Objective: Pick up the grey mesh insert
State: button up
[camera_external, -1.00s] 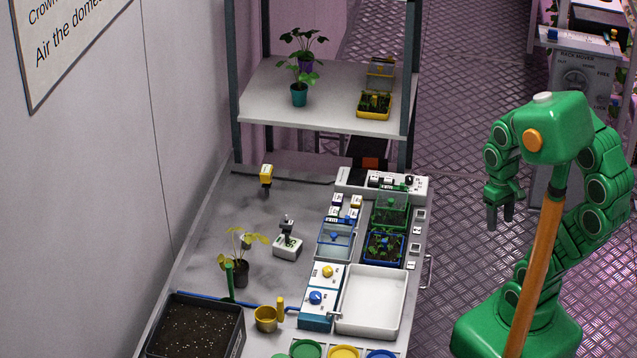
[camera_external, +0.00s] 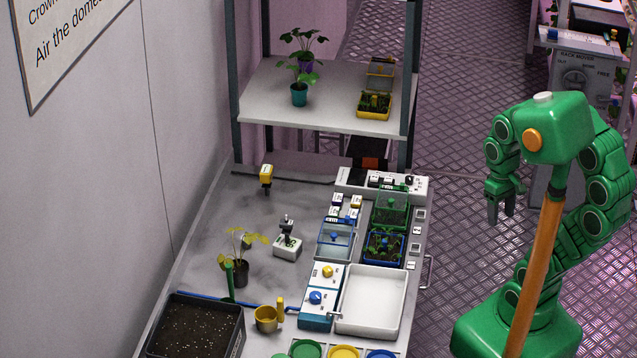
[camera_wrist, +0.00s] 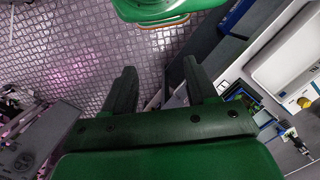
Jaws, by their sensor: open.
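I cannot make out a grey mesh insert in either view. My gripper (camera_external: 501,212) hangs over the floor to the right of the bench, pointing down and apart from everything on it. In the wrist view my gripper (camera_wrist: 160,80) is open, with nothing between its two dark fingers and the metal floor beyond them. A white tray (camera_external: 345,325) on the bench looks empty, and part of it shows in the wrist view (camera_wrist: 268,75).
The bench (camera_external: 205,255) holds a blue box (camera_external: 335,240), a green box (camera_external: 376,212), a soil tray (camera_external: 239,335), a potted plant (camera_external: 242,272) and a yellow cup (camera_external: 266,318). A shelf (camera_external: 330,112) stands behind. Open floor (camera_external: 465,180) lies between bench and arm.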

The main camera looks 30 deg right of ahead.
jog(key=w+a+r+m+y, duration=0.3)
jog(key=w+a+y, duration=0.1)
jog(key=w+a, duration=0.75)
jog(key=w+a+r+m+y, duration=0.3)
jog(key=w+a+r, duration=0.1)
jog(key=w+a, duration=0.75)
jog(key=w+a+f+m+t+y, duration=0.1)
jog(key=w+a+f+m+y, duration=0.15)
jog(key=w+a+m, duration=0.6)
jog(key=w+a+f+m+y, duration=0.2)
jog(key=w+a+m+y, duration=0.15)
jog(key=w+a, duration=1)
send_near(247, 237)
jog(key=shift+s+a+f, duration=0.1)
jog(key=shift+a, duration=0.05)
jog(key=shift+a+f, duration=0.35)
jog(key=shift+a, duration=0.1)
jog(key=shift+n+y, duration=0.3)
jog(key=shift+x, duration=3.35)
grip_shut()
